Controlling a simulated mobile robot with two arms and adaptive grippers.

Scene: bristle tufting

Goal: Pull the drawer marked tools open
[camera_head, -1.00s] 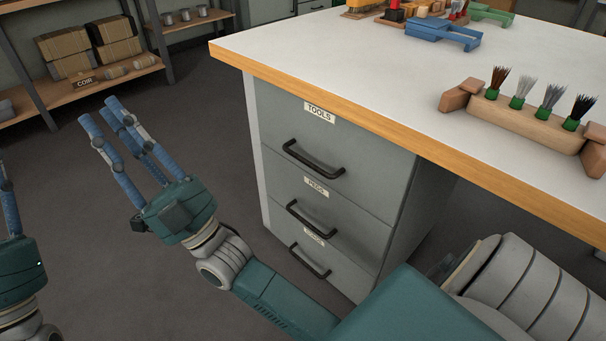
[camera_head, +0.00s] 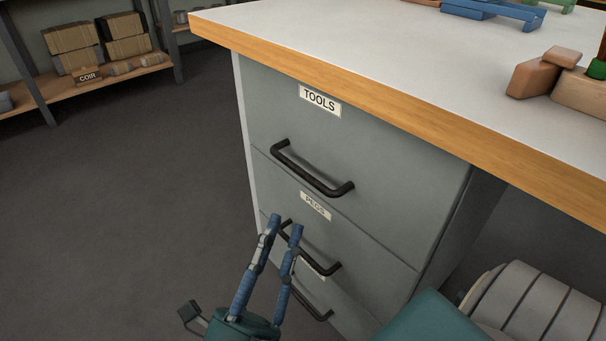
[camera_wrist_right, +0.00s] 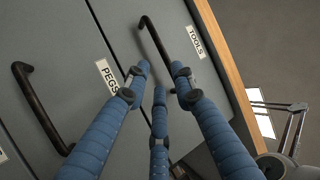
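The tools drawer (camera_head: 374,150) is the top one of a grey cabinet under the workbench, and it is shut flush. Its TOOLS label (camera_head: 320,101) sits above a black bar handle (camera_head: 312,171). In the wrist view the tools handle (camera_wrist_right: 154,45) stands just beyond the fingertips, with the TOOLS label (camera_wrist_right: 196,42) to its right. My right gripper (camera_head: 283,225) is open and empty, in front of the middle drawer and below the tools handle. Its blue fingers (camera_wrist_right: 160,80) are spread apart in the wrist view. My left gripper is out of view.
The PEGS drawer (camera_head: 352,229) below has its own handle (camera_head: 328,268), close to my right fingers. The wooden bench edge (camera_head: 400,105) overhangs the cabinet. Open floor (camera_head: 120,200) lies to the left, with a shelf (camera_head: 100,80) behind.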

